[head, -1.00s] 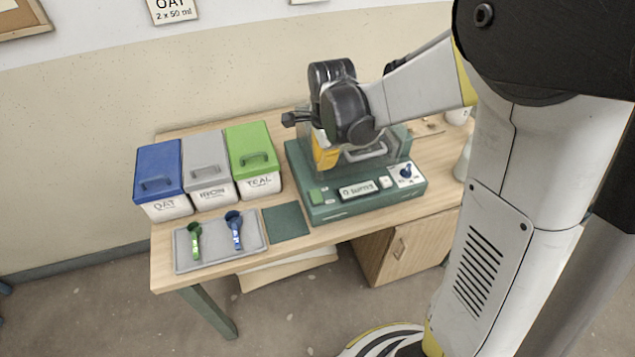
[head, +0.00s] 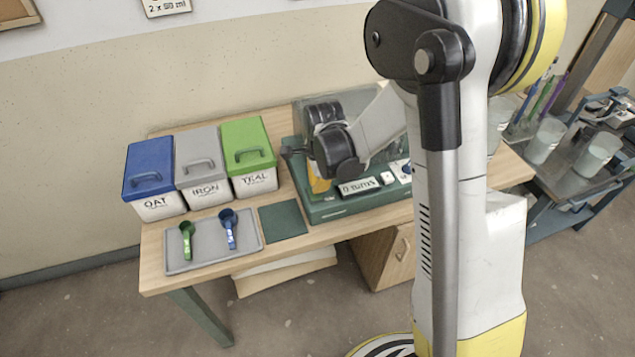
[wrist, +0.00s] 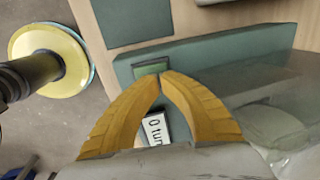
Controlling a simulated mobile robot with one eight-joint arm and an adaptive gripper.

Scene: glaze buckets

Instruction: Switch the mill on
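The mill is a green machine (head: 335,208) on the wooden table, with a clear housing behind its front panel. Its display (head: 358,187) reads "0 turns" and also shows in the wrist view (wrist: 156,130). In the wrist view a green button (wrist: 150,68) sits on the panel. My gripper (wrist: 160,78) has yellow fingers with their tips together and nothing between them. The tips overlap the button's edge in that view; I cannot tell if they touch it. In the head view the gripper (head: 318,184) is low over the panel's left end and hides the button.
Blue (head: 150,175), grey (head: 200,160) and green-lidded (head: 248,150) bins stand left of the mill. A grey tray (head: 200,258) holds a green scoop (head: 187,238) and a blue scoop (head: 229,230). A white button (head: 387,178) is right of the display.

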